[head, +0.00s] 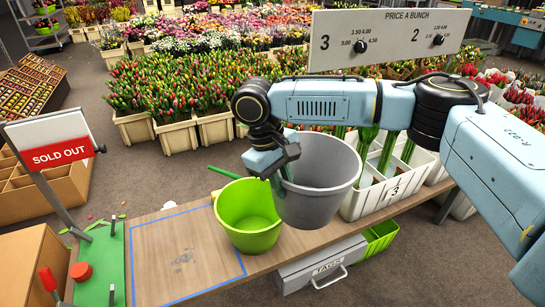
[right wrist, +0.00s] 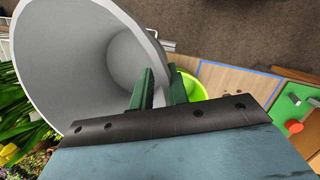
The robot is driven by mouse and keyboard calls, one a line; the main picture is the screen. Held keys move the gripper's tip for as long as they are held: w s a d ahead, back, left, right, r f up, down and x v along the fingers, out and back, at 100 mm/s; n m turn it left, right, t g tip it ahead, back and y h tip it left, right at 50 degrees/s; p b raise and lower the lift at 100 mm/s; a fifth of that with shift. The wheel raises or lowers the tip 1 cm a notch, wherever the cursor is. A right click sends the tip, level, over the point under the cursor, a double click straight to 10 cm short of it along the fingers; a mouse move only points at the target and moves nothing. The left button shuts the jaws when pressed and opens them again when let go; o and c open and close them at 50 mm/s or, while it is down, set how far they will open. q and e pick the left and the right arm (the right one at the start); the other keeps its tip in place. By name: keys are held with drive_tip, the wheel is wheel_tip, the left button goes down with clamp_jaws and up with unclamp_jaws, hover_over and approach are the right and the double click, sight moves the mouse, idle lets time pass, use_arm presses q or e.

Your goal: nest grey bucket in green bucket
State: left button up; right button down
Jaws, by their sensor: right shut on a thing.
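The grey bucket (head: 325,170) hangs upright in my right gripper (head: 277,174), which is shut on its left rim. Its base is hidden behind its own front wall, and it overlaps the right edge of the green bucket in the head view. The green bucket (head: 247,222) stands upright on the wooden bench, just left of and below the grey bucket. Its inside looks empty. In the right wrist view, the grey bucket (right wrist: 85,50) fills the upper left with its wall between the green fingers (right wrist: 160,88). A sliver of the green bucket (right wrist: 192,86) shows behind them. My left gripper is out of view.
The bench (head: 180,250) carries a blue taped rectangle and a green mat (head: 97,265) at left. A price board (head: 390,38) is behind my right arm. A sold-out sign (head: 58,148) stands at left.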

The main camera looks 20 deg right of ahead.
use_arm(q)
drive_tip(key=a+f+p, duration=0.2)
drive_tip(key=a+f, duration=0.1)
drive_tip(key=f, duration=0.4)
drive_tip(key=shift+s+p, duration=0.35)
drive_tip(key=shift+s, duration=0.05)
use_arm(e)
drive_tip(key=w+n+t, duration=0.1)
drive_tip(key=w+n, duration=0.1)
drive_tip(key=n, duration=0.4)
drive_tip(key=w+d+n+t, duration=0.1)
drive_tip(key=w+n+t, duration=0.1)
drive_tip(key=n, duration=0.4)
drive_tip(key=w+n+t+y, duration=0.1)
drive_tip(key=w+n+t, duration=0.1)
drive_tip(key=n, duration=0.4)
drive_tip(key=shift+w+d+f+n, duration=0.3)
drive_tip(key=shift+w+f, duration=0.1)
drive_tip(key=shift+w, duration=0.2)
